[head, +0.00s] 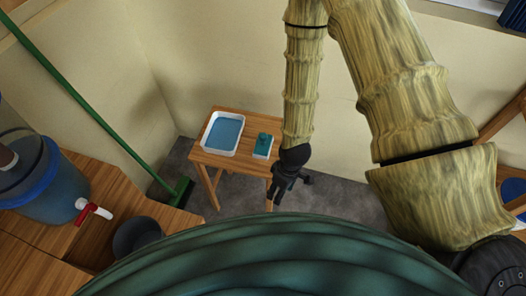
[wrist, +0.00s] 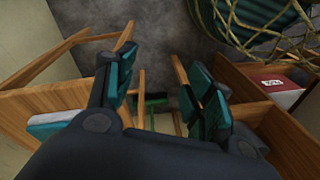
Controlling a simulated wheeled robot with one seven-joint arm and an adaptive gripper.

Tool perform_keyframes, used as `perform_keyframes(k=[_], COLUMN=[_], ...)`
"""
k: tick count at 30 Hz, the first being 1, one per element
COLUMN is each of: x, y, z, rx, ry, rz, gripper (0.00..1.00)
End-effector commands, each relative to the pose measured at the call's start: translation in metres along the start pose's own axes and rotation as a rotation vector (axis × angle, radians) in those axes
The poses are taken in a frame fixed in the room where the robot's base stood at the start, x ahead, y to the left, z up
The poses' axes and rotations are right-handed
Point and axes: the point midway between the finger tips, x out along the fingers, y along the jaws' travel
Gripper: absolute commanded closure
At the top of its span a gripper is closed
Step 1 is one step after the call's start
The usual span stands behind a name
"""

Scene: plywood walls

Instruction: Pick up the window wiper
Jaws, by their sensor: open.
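A small teal and white item (head: 263,146), which may be the window wiper, lies on the right part of a small wooden table (head: 240,117). I cannot make out its exact shape. A white and teal edge, probably the same item (wrist: 55,124), shows at the left of the wrist view. My gripper (head: 284,190) is beside the table's front right corner, apart from the item. In the wrist view my gripper (wrist: 163,85) has its teal-padded fingers spread, with nothing between them.
A white tray with a blue inside (head: 223,133) sits left on the table. A green broom (head: 95,108) leans at the left, its head on the grey floor. A water dispenser (head: 45,185) stands on a wooden counter, near a dark bucket (head: 138,237). A netted basket (wrist: 265,25) is at upper right.

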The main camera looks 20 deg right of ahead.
Motion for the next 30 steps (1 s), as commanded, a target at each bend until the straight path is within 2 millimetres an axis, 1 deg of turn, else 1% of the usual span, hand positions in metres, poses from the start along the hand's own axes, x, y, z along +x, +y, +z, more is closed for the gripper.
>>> perform_keyframes(k=[1, 2, 3, 5, 6, 8, 9, 13, 15, 18, 21, 24, 26, 30], x=[0.003, -0.001, -0.006, -0.015, -0.023, -0.035, -0.045, -0.078, -0.094, -0.113, -0.126, -0.128, -0.126, -0.112], y=[0.012, 0.018, 0.025, 0.037, 0.045, 0.057, 0.065, 0.089, 0.099, 0.108, 0.115, 0.117, 0.117, 0.119], z=[-0.023, -0.034, -0.050, -0.071, -0.084, -0.103, -0.116, -0.147, -0.159, -0.170, -0.176, -0.177, -0.177, -0.176], rx=[-0.096, -0.159, -0.245, -0.373, -0.458, -0.583, -0.664, -0.899, -0.997, -1.100, -1.158, -1.183, -1.186, -1.185], ry=[0.010, 0.010, 0.010, 0.007, 0.002, -0.007, -0.014, -0.050, -0.072, -0.098, -0.116, -0.125, -0.127, -0.128], rz=[0.000, -0.002, -0.003, -0.002, 0.001, 0.008, 0.014, 0.038, 0.048, 0.059, 0.066, 0.066, 0.066, 0.064], gripper=[0.47, 0.47, 0.47, 0.47, 0.47, 0.47, 0.47, 0.47, 0.47, 0.47, 0.47, 0.47, 0.47, 0.47])
